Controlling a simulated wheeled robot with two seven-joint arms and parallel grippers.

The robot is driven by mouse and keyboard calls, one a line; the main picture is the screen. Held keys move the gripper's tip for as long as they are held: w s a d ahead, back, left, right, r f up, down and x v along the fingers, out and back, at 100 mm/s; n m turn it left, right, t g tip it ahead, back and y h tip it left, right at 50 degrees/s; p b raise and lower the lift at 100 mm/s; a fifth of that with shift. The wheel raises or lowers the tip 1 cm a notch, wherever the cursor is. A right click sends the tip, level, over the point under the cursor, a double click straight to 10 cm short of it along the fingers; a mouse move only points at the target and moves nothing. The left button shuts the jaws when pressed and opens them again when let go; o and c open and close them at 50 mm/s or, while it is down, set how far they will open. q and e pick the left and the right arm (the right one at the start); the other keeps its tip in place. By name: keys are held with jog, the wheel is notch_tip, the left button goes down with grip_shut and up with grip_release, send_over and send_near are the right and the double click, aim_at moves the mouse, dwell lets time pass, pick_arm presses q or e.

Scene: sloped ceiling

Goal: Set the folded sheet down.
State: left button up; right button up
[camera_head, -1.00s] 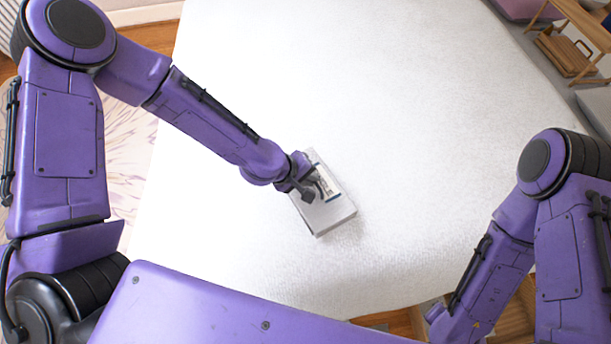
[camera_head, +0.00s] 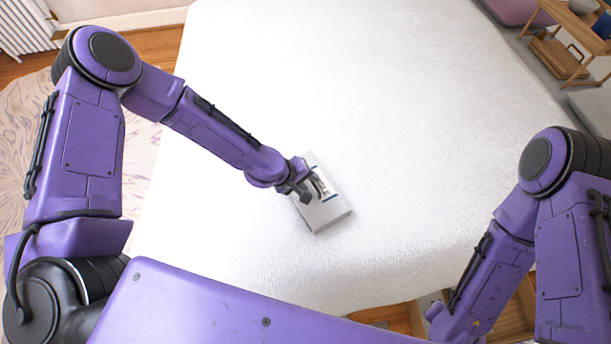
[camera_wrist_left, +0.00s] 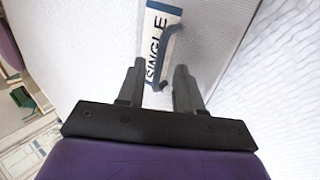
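The folded sheet (camera_head: 328,213) is a flat pale grey packet lying on the white bed (camera_head: 350,90). It has a white label with dark print and blue edging; in the left wrist view the label (camera_wrist_left: 156,50) reads "SINGLE". A curved blue-grey strip crosses the label there. My left gripper (camera_head: 303,193) is over the left side of the packet. In the left wrist view its fingers (camera_wrist_left: 158,88) are apart, with the packet's surface beyond and between them and nothing clearly gripped. Whether the fingertips touch the packet cannot be told. My right gripper is out of view.
The bed is clear all around the packet. A wooden table (camera_head: 580,30) with a bowl stands at the upper right. A patterned rug (camera_head: 30,150) lies on the wooden floor at left, below a white radiator (camera_head: 25,25).

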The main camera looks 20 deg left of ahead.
pick_arm(q)
jog(key=shift+a+r, duration=0.15)
jog(key=shift+r, duration=0.2)
jog(key=v, duration=1.1)
jog(key=s+a+f+y, duration=0.1)
jog(key=s+a+f, duration=0.1)
jog(key=s+f, duration=0.2)
jog(key=s+a+f+g+y, duration=0.1)
jog(key=s+a+f+y, duration=0.1)
jog(key=s+a+f, duration=0.1)
jog(key=s+a+f+y, duration=0.1)
jog(key=s+a+f, duration=0.1)
jog(key=s+f, duration=0.3)
jog(key=shift+s+a+f+g+y, duration=0.1)
jog(key=shift+s+a+g+y, duration=0.15)
jog(key=shift+a+g+y, duration=0.15)
jog(key=s+a+f+y, duration=0.1)
jog(key=s+a, duration=0.1)
jog(key=s, duration=0.1)
jog(key=s+a+f+m+y, duration=0.1)
jog(key=s+a, duration=0.1)
jog(key=s, duration=0.1)
jog(key=s+a+m+y, duration=0.1)
jog(key=s+a, duration=0.1)
jog(key=s, duration=0.1)
jog(key=shift+s+a+f, duration=0.1)
jog(key=shift+a+f, duration=0.2)
jog(key=shift+f, duration=0.1)
